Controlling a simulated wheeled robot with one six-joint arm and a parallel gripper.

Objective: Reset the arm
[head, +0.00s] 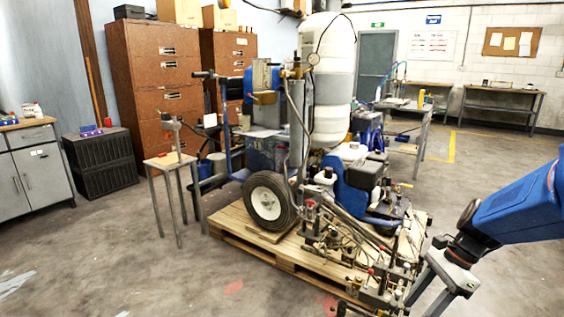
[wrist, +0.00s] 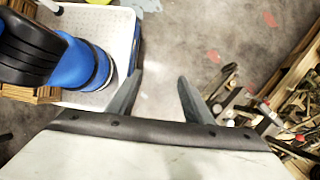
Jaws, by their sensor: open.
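My gripper (head: 421,303) is at the lower right of the head view, below the blue wrist of my arm. Its two grey fingers point down and left and stand apart. In the wrist view the fingers of my gripper (wrist: 158,82) spread with bare floor between them, and nothing is held. In the head view the gripper overlaps the right end of the line striper (head: 345,195), which stands on a wooden pallet (head: 235,229). I cannot tell the gap in depth.
Valves and fittings (head: 385,290) crowd the pallet's near right end, and metal parts (wrist: 295,110) show at the right of the wrist view. A small stand (head: 168,160) is left of the striper. Cabinets (head: 160,85) line the back. The floor (head: 100,260) at front left is clear.

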